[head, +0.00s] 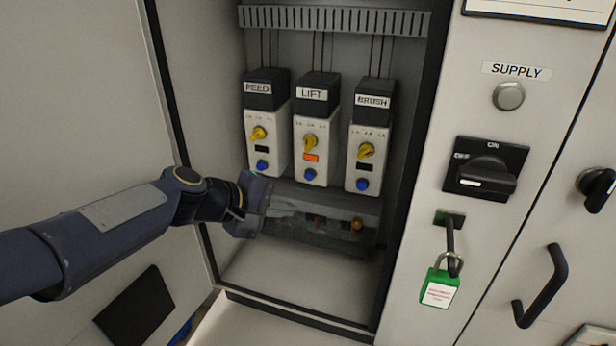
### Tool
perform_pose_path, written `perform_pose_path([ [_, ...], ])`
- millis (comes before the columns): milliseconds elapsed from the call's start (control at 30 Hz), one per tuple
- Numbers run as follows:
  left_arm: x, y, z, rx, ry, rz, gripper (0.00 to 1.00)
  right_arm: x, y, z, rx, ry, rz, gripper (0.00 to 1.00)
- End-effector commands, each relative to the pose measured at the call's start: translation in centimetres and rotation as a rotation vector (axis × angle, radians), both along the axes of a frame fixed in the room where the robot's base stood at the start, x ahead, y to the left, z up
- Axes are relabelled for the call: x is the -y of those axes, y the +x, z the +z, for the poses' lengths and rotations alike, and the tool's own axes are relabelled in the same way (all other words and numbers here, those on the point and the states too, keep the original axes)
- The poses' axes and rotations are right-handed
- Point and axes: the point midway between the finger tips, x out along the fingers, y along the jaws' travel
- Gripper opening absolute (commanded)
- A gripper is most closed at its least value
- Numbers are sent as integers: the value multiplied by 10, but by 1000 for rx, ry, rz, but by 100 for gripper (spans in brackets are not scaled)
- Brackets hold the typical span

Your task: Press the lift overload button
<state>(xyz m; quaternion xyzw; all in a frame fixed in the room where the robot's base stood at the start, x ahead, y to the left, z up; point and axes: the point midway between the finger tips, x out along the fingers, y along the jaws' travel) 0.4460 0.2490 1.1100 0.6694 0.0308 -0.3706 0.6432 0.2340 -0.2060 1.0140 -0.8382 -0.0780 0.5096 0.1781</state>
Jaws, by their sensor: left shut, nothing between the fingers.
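The lift overload unit (311,133) is the middle of three units in the open cabinet, labelled LIFT. It has a yellow knob (310,142), a lit orange window (311,158) and a blue button (310,175) near its bottom. My left gripper (262,208) is shut and empty. In the picture it is below and to the left of the lift unit, near the cabinet's lower left, and I see no contact with the button. My right gripper is not in view.
The feed unit (268,150) and brush unit (369,160) flank the lift unit; their windows are dark. The cabinet frame (412,150) bounds the opening. To the right are the supply lamp (508,96), a rotary switch (486,172) and a green padlock (439,288).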

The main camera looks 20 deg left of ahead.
Motion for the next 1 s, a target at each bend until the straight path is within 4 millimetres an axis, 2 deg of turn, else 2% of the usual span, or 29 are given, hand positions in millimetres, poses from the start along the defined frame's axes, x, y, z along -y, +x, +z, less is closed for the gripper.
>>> perform_pose_path([
  [167,-1,13,1,-1,-1,-2,0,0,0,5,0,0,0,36],
  [600,-4,72,2,-1,-1,-3,0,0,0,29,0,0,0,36],
  [800,-5,85,1,0,2,-1,0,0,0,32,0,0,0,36],
  [1000,-5,87,0,0,1,-1,0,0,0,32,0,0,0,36],
])
